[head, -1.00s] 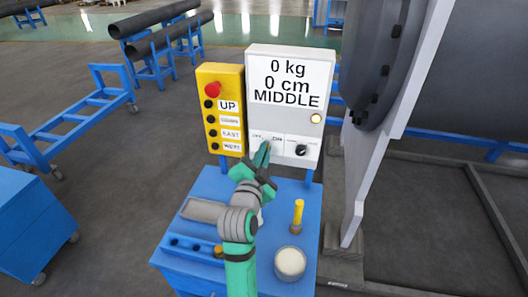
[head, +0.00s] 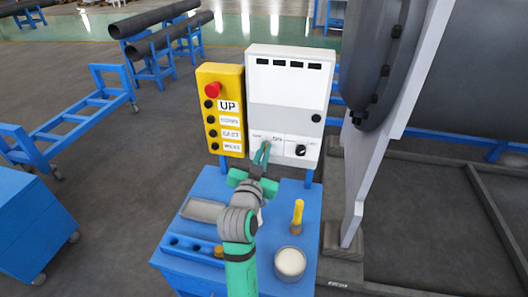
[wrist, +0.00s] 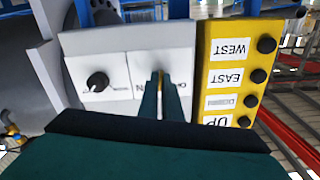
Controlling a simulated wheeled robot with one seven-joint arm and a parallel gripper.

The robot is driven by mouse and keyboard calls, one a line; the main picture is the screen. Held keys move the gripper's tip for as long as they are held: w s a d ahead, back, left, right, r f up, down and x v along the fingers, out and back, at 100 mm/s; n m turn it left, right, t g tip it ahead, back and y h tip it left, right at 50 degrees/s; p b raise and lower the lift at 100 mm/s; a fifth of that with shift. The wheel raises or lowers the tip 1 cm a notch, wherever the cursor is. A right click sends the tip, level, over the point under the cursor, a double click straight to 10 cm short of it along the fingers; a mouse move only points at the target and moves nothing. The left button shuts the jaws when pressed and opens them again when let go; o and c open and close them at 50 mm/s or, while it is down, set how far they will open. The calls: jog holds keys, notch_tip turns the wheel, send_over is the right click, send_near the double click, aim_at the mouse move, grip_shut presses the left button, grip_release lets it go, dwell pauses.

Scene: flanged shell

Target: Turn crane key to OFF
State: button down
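The white control box (head: 284,122) stands behind the blue cart, with its display blank and its small round lamp (head: 316,118) dark. The key switch panel (head: 256,153) is at its lower left, marked ON and OFF. My gripper (head: 264,145) reaches up to this panel. In the wrist view, the picture is upside down and my two fingers (wrist: 161,80) are close together at the panel. A thin yellowish sliver of the crane key (wrist: 160,79) shows between them, and the fingers hide most of it.
A black selector knob (head: 301,151) is just right of the key panel. A yellow button box (head: 221,110) with a red stop button stands close on the left. A yellow-handled brush (head: 298,214) and a round tin (head: 290,262) stand on the cart below.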

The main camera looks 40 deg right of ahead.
jog(key=n, duration=1.1)
jog(key=shift+f, duration=0.15)
jog(key=shift+n, duration=0.3)
jog(key=c, duration=2)
grip_release()
jog(key=shift+s+a, duration=0.1)
jog(key=v, duration=1)
jog(key=shift+s+a, duration=0.15)
jog(key=shift+a, duration=0.1)
